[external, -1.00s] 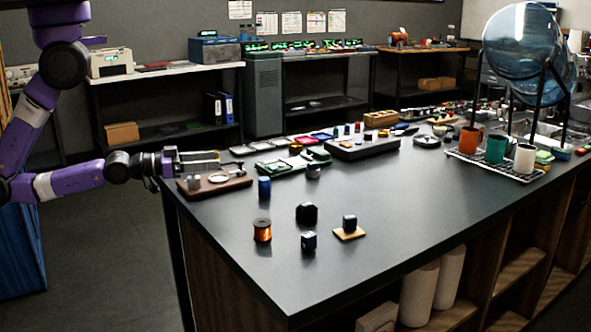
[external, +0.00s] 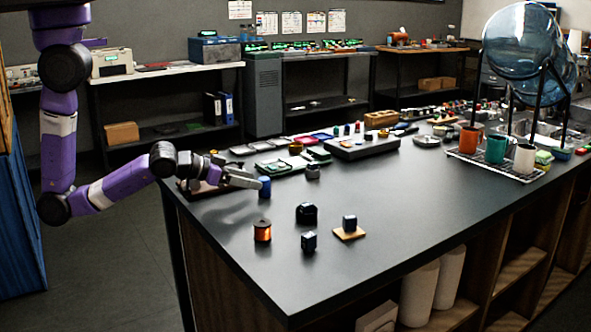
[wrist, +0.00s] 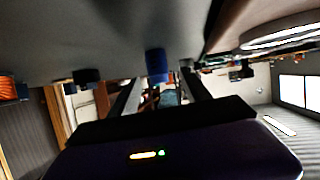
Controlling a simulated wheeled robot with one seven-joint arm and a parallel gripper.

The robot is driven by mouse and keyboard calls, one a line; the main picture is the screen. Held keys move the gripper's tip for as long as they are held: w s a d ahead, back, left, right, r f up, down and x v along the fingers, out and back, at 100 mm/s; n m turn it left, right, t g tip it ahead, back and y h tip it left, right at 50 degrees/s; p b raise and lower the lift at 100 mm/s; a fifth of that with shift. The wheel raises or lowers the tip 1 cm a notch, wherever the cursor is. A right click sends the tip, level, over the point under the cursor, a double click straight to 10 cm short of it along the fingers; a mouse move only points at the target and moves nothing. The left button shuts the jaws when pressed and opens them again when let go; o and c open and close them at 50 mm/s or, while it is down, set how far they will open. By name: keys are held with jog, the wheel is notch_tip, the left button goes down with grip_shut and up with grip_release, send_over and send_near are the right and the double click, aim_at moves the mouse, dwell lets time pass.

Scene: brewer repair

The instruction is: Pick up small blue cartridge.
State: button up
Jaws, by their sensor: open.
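The small blue cartridge (external: 265,188) is an upright blue cylinder on the dark worktop, near its left side. It also shows in the wrist view (wrist: 157,66), which looks upside down, ahead of and between the fingers. My gripper (external: 250,178) is open, low over the worktop, with its fingers pointing right at the cartridge. In the wrist view my gripper (wrist: 161,80) has nothing held between its fingers. Whether a fingertip touches the cartridge I cannot tell.
A copper wire spool (external: 262,230), a black part (external: 307,212) and a dark cube (external: 309,241) stand nearer the front. Another cube (external: 349,222) sits on a small wooden plate. A grey knob-like part (external: 313,171) stands just behind the cartridge.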

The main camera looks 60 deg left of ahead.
aim_at(264, 183)
jog(key=p+x, duration=0.1)
jog(key=x, duration=0.4)
jog(key=shift+w+d+r, duration=0.1)
grip_shut()
